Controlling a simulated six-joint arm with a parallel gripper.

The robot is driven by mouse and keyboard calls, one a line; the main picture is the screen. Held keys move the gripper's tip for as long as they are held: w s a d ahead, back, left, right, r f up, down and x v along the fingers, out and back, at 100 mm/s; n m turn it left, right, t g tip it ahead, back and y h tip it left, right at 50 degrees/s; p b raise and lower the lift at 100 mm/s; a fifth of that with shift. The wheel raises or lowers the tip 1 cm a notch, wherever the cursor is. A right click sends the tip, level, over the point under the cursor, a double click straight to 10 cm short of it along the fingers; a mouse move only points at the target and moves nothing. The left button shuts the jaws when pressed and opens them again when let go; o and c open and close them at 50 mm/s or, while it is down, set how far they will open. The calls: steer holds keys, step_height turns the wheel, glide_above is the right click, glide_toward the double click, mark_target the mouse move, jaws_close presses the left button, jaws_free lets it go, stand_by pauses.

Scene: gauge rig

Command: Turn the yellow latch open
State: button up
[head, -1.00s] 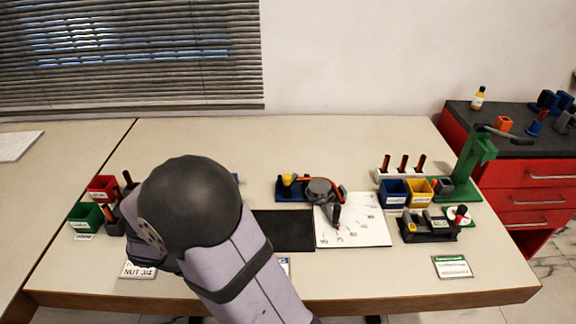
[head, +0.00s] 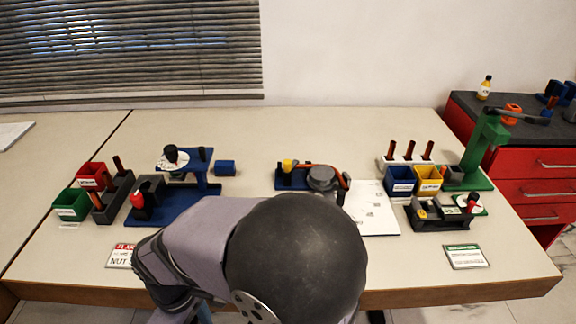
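A small yellow part (head: 288,165) stands on the left end of a low blue fixture (head: 290,183) at mid table. A smaller yellow part (head: 422,214) sits on the left of a black fixture (head: 440,219) at the right. I cannot tell for certain which yellow part is the latch, or whether either is turned. My gripper does not show. My arm's large black joint and grey-lilac link cover the front middle of the table and hide what lies below them.
A grey round device (head: 322,178) with an orange band adjoins the blue fixture. A white sheet (head: 375,210) lies beside it. Blue (head: 400,181) and yellow (head: 428,180) bins and a green stand (head: 484,150) are at the right. A blue rig (head: 180,204) is at the left. The back table is clear.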

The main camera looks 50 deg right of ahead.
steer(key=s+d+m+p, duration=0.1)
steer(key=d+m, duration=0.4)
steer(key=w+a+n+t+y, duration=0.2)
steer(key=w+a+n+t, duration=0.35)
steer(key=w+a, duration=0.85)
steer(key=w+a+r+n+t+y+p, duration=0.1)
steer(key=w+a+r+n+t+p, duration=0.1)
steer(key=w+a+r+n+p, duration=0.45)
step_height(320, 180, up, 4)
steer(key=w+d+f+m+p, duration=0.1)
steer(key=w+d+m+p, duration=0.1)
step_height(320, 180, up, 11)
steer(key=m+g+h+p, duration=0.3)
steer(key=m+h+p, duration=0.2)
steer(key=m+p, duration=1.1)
glide_above(287, 161)
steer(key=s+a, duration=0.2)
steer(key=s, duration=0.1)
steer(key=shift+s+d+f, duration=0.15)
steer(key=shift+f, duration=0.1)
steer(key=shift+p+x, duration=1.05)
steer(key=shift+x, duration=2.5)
